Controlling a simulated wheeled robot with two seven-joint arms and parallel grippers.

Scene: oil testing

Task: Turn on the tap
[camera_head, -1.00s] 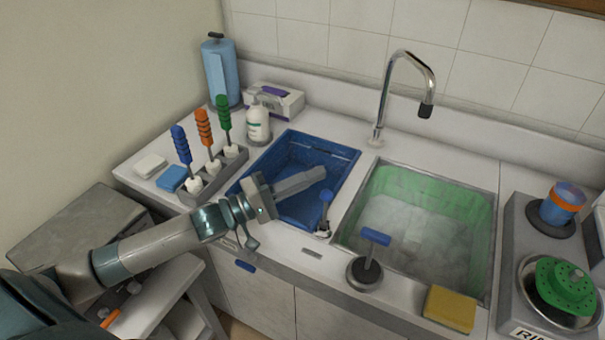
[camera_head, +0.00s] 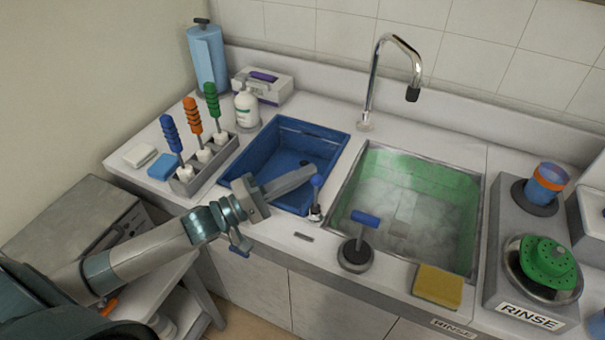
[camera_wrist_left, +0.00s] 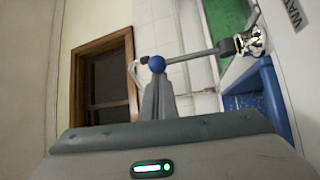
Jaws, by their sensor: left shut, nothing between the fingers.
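The tap has a chrome gooseneck spout (camera_head: 388,50) at the back of the counter, with a dark nozzle; I see no water flowing from it. A small lever with a blue ball knob (camera_head: 316,181) stands upright on a metal base at the front right corner of the blue basin. My left gripper (camera_head: 310,172) is shut and empty, reaching over the basin with its fingertips close to the knob. In the left wrist view, the knob (camera_wrist_left: 157,64) shows just beyond the shut fingers (camera_wrist_left: 159,88); I cannot tell whether they touch. My right gripper is not in view.
The blue basin (camera_head: 262,150) lies under my left gripper. The sink (camera_head: 474,220) with cloudy contents is right of the lever. A blue T-handle (camera_head: 365,218) and yellow sponge (camera_head: 437,287) sit at its front. A brush rack (camera_head: 184,190) stands at left.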

